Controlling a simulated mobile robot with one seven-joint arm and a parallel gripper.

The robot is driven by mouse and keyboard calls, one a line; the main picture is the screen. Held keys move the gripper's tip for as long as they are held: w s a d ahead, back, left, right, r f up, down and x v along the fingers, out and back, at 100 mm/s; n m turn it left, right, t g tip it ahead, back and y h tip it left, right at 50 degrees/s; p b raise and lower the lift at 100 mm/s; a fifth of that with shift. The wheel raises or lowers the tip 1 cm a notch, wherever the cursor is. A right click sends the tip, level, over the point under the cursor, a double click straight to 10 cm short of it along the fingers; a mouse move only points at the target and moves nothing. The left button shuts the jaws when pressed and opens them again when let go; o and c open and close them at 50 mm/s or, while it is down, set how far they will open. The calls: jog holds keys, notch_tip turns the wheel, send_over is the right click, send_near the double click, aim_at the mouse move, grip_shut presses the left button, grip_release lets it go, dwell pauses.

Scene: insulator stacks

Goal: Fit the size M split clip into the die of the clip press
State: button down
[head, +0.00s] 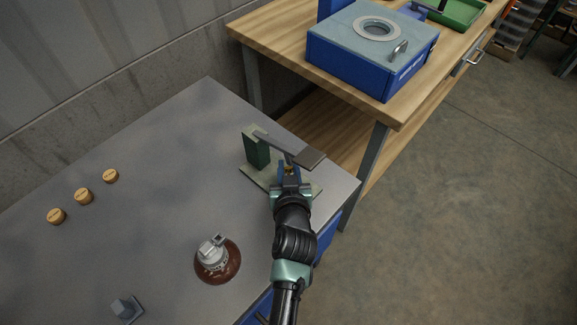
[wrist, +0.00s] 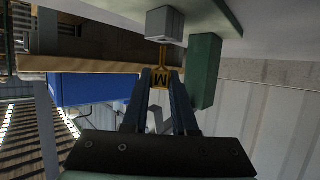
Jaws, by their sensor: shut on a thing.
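The clip press stands near the right corner of the grey table, with a green post (head: 256,148), a pale base plate (head: 256,178) and a lever (head: 309,158) reaching over my gripper. My gripper (head: 290,174) is at the press, under the lever's end. The green post (wrist: 204,72) is beside the clip, apart from my fingers.
A brown insulator with a grey cap (head: 214,253) stands on the table left of my arm. Several small round yellow pieces (head: 83,195) lie at the left. A grey block (head: 125,307) is at the front. A wooden bench (head: 270,37) holds a blue box (head: 360,65).

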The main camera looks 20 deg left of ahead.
jog(key=shift+f+b, duration=1.15)
jog(key=shift+f, duration=0.1)
jog(key=c, duration=0.6)
grip_release()
